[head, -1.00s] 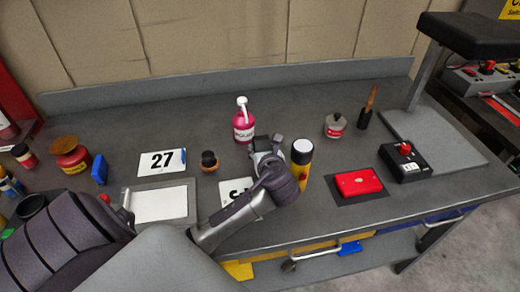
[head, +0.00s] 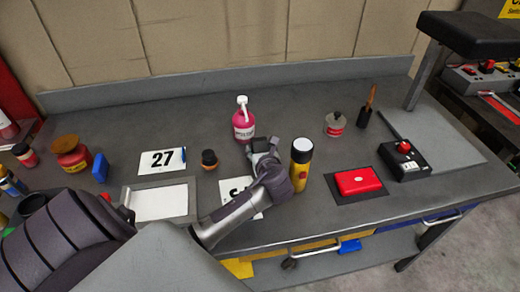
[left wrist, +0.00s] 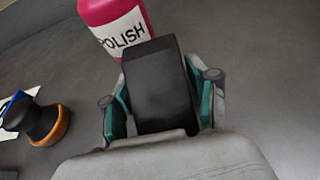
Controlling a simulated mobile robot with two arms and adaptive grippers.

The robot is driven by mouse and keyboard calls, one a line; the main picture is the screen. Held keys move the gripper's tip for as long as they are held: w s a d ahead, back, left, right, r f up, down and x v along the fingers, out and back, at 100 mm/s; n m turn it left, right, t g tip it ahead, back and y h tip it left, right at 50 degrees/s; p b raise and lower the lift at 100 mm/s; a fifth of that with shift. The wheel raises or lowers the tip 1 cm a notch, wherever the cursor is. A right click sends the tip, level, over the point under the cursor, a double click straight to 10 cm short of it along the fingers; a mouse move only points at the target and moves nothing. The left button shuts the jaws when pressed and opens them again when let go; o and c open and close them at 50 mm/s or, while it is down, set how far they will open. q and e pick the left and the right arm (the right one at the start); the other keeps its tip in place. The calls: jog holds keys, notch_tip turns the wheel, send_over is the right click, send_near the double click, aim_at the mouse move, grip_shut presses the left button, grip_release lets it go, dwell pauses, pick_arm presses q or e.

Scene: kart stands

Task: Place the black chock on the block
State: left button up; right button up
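My left gripper (head: 262,147) is over the middle of the bench, just in front of the pink polish bottle. In the left wrist view the gripper (left wrist: 162,100) has its two teal-padded fingers on either side of a black chock (left wrist: 160,85), and it is shut on it. In the head view the chock is mostly hidden by the gripper and cannot be made out clearly. My right gripper is not in view.
The polish bottle (head: 243,122) stands close behind my gripper. A red case (head: 358,182) lies on a dark mat. The back of the bench (head: 180,112) is clear.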

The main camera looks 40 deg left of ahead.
pick_arm(q)
jog(key=shift+o, duration=0.6)
